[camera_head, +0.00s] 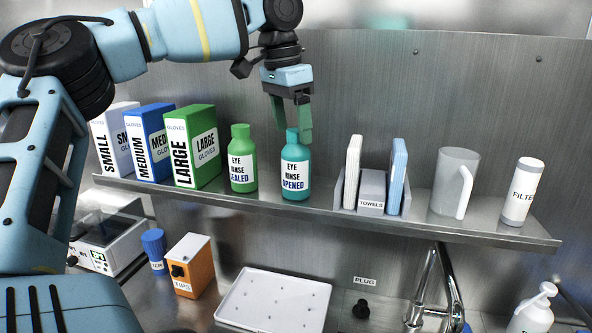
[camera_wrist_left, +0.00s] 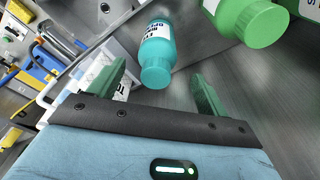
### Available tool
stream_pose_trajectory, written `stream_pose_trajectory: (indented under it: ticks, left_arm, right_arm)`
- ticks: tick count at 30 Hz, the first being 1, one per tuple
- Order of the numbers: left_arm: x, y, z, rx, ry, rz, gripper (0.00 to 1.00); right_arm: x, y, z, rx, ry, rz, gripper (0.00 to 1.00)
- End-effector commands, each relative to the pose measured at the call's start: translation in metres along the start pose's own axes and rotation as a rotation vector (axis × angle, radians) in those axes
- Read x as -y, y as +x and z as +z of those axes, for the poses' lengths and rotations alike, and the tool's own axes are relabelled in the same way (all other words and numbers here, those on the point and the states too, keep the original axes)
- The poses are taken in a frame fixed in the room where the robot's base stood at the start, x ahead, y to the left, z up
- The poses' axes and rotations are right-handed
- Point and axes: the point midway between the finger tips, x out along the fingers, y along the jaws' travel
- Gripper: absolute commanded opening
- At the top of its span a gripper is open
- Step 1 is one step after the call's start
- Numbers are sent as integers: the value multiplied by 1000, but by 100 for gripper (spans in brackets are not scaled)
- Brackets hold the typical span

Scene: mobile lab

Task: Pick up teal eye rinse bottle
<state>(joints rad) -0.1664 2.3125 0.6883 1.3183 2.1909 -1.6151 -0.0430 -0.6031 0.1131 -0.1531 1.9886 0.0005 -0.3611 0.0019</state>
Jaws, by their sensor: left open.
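The teal eye rinse bottle (camera_head: 296,170) stands upright on the metal shelf, its label reading "EYE RINSE OPENED". It also shows in the left wrist view (camera_wrist_left: 157,52), cap toward the camera, ahead of and roughly between the fingers. My left gripper (camera_head: 291,132) points down at the teal bottle's cap from above, with its green fingers around the height of the cap. In the left wrist view the fingers (camera_wrist_left: 158,90) are apart with nothing held between them. My right gripper is not in view.
A green eye rinse bottle (camera_head: 242,160) stands just left of the teal one. Glove boxes (camera_head: 196,146) stand farther left. The shelf (camera_head: 330,208) has a front edge above the counter.

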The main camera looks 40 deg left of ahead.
Motion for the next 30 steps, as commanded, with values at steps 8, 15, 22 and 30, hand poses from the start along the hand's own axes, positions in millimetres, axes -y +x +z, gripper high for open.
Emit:
stream_pose_trajectory:
  ticks: [8, 15, 22, 30]
  left_arm:
    - [-4, 33, -2, 1, 1, -1, 77]
    - [-4, 50, -2, 1, -1, 0, 77]
    - [-4, 51, -3, 1, -1, 0, 71]
    - [-4, 50, -3, 1, 0, -1, 35]
  right_arm:
    - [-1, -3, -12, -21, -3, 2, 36]
    - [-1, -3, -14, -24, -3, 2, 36]
    - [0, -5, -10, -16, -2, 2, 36]
    - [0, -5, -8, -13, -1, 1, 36]
